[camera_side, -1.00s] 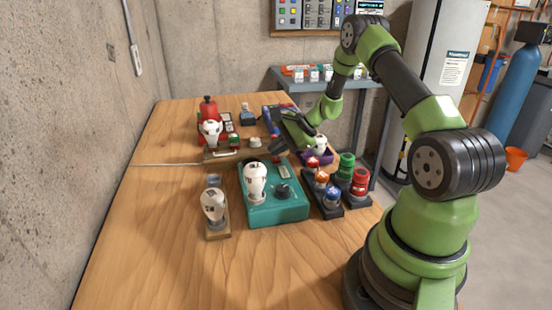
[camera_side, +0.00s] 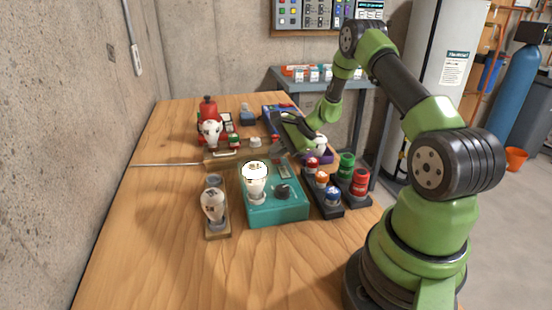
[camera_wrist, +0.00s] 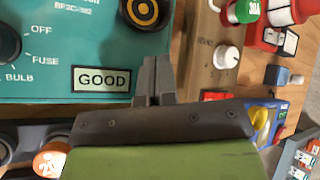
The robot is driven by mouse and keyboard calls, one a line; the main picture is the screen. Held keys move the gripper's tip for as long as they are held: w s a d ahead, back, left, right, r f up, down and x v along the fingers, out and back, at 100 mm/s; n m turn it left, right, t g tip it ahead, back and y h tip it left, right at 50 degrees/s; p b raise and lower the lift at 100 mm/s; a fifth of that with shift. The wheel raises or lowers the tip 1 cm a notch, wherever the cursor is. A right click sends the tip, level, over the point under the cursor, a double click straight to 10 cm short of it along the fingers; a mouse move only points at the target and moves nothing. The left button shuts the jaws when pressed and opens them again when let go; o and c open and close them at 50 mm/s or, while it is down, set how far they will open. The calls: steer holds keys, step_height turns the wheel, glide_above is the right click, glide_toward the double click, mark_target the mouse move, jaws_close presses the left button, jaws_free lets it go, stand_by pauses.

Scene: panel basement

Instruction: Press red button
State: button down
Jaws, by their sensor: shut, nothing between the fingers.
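I cannot pick out a clear red button in either view. My gripper (camera_side: 278,151) is shut and empty, just behind the teal tester (camera_side: 290,211). In the wrist view my fingers (camera_wrist: 153,68) are together beside the tester's display (camera_wrist: 101,79), which reads GOOD. A glowing bulb (camera_side: 255,174) stands upright on the tester, left of its dark knob (camera_side: 283,190). Red parts in the side view are a large red object (camera_side: 207,110) at the back left, a red-topped piece (camera_side: 312,163) and a red cylinder (camera_side: 360,181).
Another bulb (camera_side: 213,203) stands on a wooden base left of the tester. A green cylinder (camera_side: 346,165) and an orange-topped piece (camera_side: 322,178) stand to its right. A white knob (camera_wrist: 227,57) sits on wood in the wrist view. The table's front left is clear.

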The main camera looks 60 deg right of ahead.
mark_target(277, 161)
steer(key=shift+r, duration=0.85)
steer(key=shift+r, duration=0.1)
steer(key=shift+r, duration=2.45)
